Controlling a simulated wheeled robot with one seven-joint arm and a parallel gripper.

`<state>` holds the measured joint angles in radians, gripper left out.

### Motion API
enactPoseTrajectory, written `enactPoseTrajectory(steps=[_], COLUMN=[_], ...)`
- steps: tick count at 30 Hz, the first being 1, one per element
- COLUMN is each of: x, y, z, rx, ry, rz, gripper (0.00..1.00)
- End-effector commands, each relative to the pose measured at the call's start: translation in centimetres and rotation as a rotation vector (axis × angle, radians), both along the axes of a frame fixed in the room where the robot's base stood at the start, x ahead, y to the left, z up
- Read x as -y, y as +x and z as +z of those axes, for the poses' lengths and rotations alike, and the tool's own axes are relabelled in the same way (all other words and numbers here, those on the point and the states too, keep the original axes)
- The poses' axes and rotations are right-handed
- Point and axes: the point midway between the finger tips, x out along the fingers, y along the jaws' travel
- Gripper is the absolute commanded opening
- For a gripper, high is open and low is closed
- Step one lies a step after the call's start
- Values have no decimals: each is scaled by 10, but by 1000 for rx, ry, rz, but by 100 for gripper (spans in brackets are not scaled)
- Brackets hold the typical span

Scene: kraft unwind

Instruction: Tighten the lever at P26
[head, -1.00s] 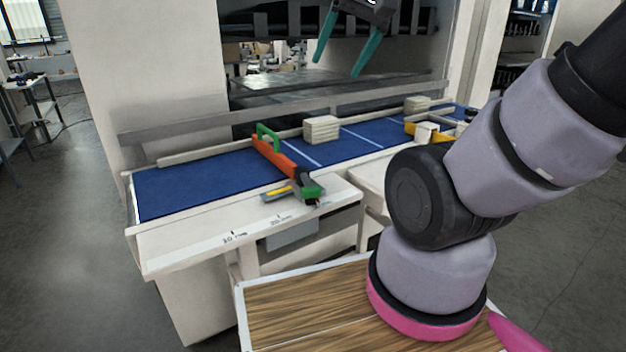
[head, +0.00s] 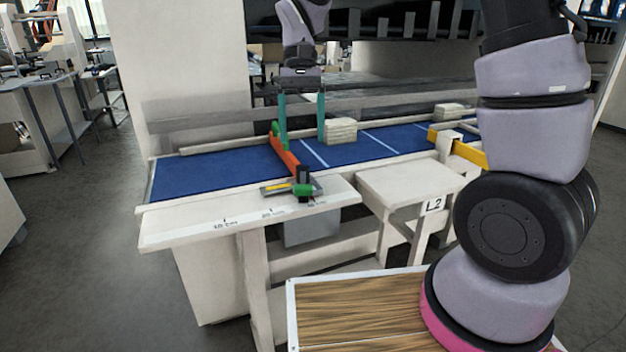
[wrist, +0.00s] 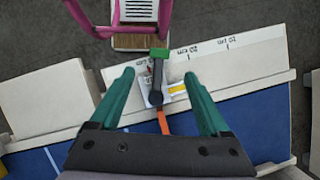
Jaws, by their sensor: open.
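The lever (head: 303,181) is a short black arm with a green end, at the front end of an orange bar (head: 284,154) lying across the blue bed. In the wrist view the lever (wrist: 157,78) shows between the fingers, its green end away from me, with the orange bar running back towards me. My gripper (head: 303,147) has two teal fingers spread apart and pointing down, empty. It is above and behind the lever, over the bed, and does not appear to touch it. I cannot read a P26 label.
A ruler strip (head: 225,226) with centimetre marks runs along the white front ledge. A stack of pale blocks (head: 341,131) stands right of the orange bar. A yellow bar (head: 469,153) crosses the bed farther right. A white stand marked L2 (head: 408,183) is in front.

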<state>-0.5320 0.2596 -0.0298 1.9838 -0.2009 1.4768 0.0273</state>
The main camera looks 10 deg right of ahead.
Motion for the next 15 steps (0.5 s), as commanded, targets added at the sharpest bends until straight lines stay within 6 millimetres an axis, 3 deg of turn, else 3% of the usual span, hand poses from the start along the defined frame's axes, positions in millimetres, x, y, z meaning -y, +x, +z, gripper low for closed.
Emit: enactPoseTrajectory(steps=[15], x=[-1], y=[-33], z=[-79], rx=[-2], ry=[-2], rz=[1], gripper=[80])
